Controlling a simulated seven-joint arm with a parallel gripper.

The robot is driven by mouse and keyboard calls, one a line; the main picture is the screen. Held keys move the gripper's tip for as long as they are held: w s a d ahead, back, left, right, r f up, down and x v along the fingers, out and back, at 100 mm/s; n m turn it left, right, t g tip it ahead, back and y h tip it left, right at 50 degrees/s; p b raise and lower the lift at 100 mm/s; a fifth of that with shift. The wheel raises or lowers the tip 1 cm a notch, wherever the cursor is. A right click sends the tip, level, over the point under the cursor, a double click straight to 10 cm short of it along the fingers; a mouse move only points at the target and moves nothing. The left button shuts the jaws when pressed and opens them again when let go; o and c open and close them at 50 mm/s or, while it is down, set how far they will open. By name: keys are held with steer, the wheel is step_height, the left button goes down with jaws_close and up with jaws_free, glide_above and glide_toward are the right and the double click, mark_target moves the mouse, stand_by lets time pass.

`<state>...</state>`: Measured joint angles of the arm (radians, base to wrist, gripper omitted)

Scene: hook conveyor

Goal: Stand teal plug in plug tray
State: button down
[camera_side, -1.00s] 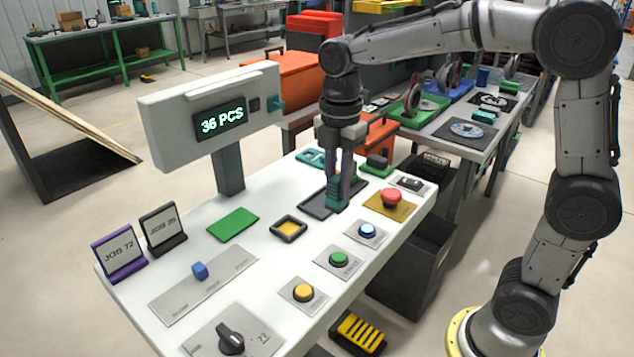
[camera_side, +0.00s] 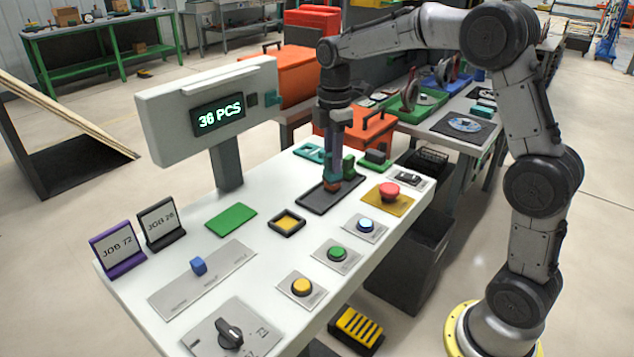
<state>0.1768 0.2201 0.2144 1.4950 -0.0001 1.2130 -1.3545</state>
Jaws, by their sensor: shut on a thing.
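My gripper (camera_side: 336,152) is over the back part of the white table, fingers pointing down. It is shut on the teal plug (camera_side: 336,167), of which only a small part shows between and below the fingers. The dark plug tray (camera_side: 316,201) lies flat beneath on the table. A reddish piece (camera_side: 333,186) shows low at the tray, and a green upright piece (camera_side: 349,165) shows just right of the fingers. I cannot tell whether the teal plug touches the tray.
A display post (camera_side: 228,165) stands left of my gripper. A red button (camera_side: 389,190) on a yellow plate and a green block with a dark top (camera_side: 375,159) are at right. A teal frame (camera_side: 310,152) lies behind.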

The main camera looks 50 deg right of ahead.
steer(key=shift+w+d+f, duration=0.15)
steer(key=shift+w+f, duration=0.8)
steer(key=shift+f, duration=0.6)
steer(key=shift+w+d+f, duration=0.2)
steer(key=shift+w+f, duration=0.7)
steer(key=shift+f, duration=0.65)
steer(key=shift+w+d+f, duration=0.15)
steer(key=shift+w+f, duration=0.8)
steer(key=shift+f, duration=0.6)
steer(key=shift+f, duration=0.1)
steer(key=c, duration=0.7)
jaws_free()
steer(key=shift+c, duration=0.2)
